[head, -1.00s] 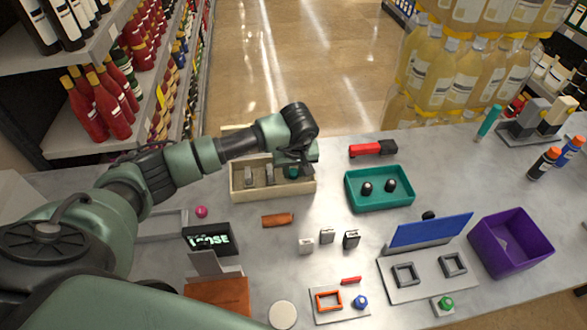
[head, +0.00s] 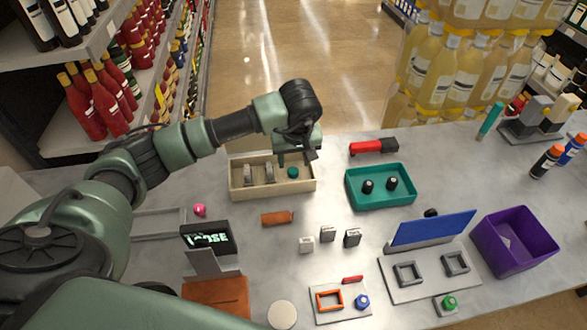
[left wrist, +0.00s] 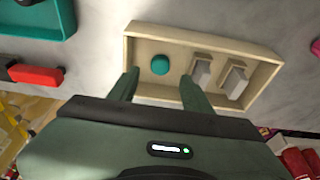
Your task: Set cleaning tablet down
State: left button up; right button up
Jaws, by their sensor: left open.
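The cleaning tablet, which I take to be the small teal round piece (head: 292,172), lies in the right part of the beige box (head: 272,194). In the left wrist view the teal piece (left wrist: 160,65) sits between and beyond the two fingertips, apart from both. My left gripper (head: 296,160) is open and empty, just above the box's right part. In the left wrist view its fingers (left wrist: 157,82) are spread wide over the near wall of the box (left wrist: 225,45). Two grey blocks (head: 258,173) stand in the same box, left of the teal piece. My right gripper is not in view.
A teal tray (head: 380,200) with two dark round pieces stands right of the box. A red and black tool (head: 373,146) lies behind it. A display (head: 209,238), a purple bin (head: 512,240) and a blue-lidded fixture (head: 432,230) stand around.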

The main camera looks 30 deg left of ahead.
pick_arm(q)
jog(key=b+v, duration=0.1)
jog(key=v, duration=0.5)
jog(key=shift+r, duration=0.35)
jog(key=shift+s, duration=0.1)
jog(key=shift+d+f, duration=0.1)
